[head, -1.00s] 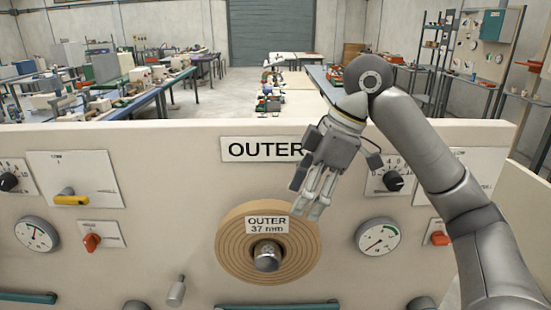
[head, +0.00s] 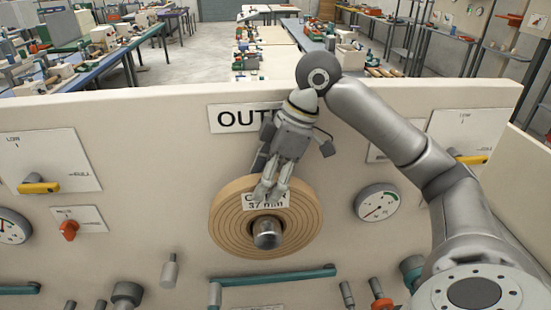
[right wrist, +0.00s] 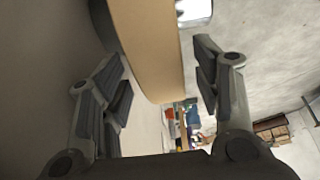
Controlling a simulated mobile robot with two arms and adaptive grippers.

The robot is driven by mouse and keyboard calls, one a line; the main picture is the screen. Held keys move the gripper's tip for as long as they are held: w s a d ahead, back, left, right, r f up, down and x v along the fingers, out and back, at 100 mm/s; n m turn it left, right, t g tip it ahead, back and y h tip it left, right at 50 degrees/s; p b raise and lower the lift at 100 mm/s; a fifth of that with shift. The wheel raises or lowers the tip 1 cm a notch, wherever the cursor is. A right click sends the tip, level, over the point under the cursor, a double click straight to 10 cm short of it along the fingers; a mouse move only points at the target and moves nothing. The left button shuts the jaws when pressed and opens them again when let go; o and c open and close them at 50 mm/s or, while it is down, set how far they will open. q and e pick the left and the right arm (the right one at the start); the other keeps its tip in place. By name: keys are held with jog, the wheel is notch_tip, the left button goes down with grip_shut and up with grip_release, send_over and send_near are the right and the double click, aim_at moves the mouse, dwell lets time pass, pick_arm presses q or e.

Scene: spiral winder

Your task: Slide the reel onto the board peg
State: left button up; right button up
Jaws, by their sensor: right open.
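My right gripper (head: 267,192) points down at the reel's top edge and covers part of the label. In the right wrist view the open fingers (right wrist: 160,72) stand on either side of the reel's edge (right wrist: 150,45), with gaps on both sides. A dark part shows behind the reel there. My left gripper is not in view.
The OUTER sign (head: 228,118) is above the reel, partly behind my right gripper. A gauge (head: 377,203) is right of the reel. A teal bar (head: 290,275) and a grey knob (head: 170,271) stick out below. Benches stand behind the board.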

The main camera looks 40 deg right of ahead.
jog(key=shift+a+f, duration=0.2)
jog(key=shift+f, duration=0.45)
jog(key=shift+w, duration=0.1)
jog(key=c, duration=0.3)
jog(key=shift+c, duration=1.4)
grip_shut()
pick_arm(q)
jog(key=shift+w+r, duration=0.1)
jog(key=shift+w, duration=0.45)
pick_arm(e)
grip_release()
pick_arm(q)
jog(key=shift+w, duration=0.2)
pick_arm(e)
grip_shut()
jog(key=shift+r, duration=0.15)
